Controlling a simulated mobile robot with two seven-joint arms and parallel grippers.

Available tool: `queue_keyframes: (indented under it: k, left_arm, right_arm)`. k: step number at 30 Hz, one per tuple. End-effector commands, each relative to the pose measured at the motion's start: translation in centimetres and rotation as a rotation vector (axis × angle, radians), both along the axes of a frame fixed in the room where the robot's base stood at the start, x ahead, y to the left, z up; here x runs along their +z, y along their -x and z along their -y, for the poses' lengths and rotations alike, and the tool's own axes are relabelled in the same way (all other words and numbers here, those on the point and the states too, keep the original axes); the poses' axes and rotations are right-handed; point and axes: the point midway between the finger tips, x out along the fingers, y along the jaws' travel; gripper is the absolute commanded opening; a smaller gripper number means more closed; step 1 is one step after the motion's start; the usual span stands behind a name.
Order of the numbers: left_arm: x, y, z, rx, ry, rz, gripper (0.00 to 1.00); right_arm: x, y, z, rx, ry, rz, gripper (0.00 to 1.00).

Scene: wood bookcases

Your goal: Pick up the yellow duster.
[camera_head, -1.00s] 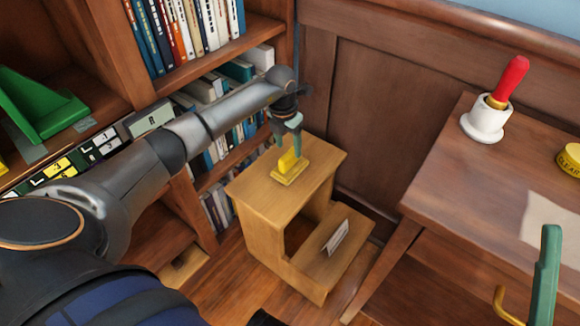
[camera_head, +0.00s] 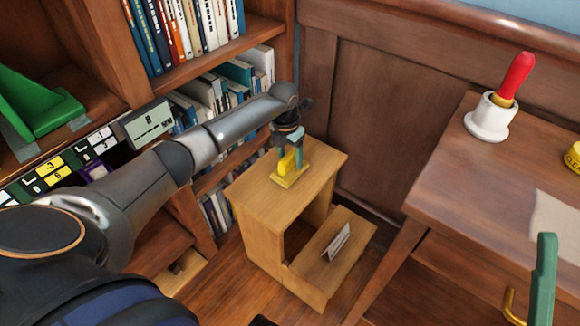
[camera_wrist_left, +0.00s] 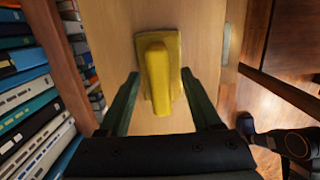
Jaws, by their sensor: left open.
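The yellow duster (camera_head: 287,163) sits on the top of a wooden step stool (camera_head: 257,191), with a yellow flat base and a raised upright grip. My left gripper (camera_head: 290,153) is over it, pointing down. In the left wrist view the duster (camera_wrist_left: 158,85) lies between the two open fingers of my left gripper (camera_wrist_left: 160,76). There is a visible gap on each side, and the fingers are not closed on it.
A bookcase with books (camera_head: 235,82) stands close to the left of the stool. A white card (camera_head: 336,241) stands on the lower step. At right, a desk (camera_head: 450,180) carries a white holder (camera_head: 490,120) with a red handle. A green upright piece (camera_head: 543,280) is at lower right.

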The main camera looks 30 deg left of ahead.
Motion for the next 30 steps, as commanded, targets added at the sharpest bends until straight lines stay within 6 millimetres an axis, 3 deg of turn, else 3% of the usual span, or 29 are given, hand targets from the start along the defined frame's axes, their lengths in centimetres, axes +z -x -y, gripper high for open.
queue_keyframes:
  k: [9,26,30]
  left_arm:
    - [-0.06,-0.02,-0.03,0.001,0.0,0.001,0.65]
    - [-0.07,-0.02,-0.02,0.001,0.0,0.001,0.02]
    - [-0.07,-0.01,-0.02,0.001,0.0,0.001,0.0]
  right_arm:
    - [0.07,-0.01,0.07,-0.003,-0.004,0.003,0.5]
    - [0.11,-0.03,0.12,-0.005,-0.006,0.003,0.5]
    - [0.11,-0.04,0.12,-0.005,-0.006,0.003,0.5]
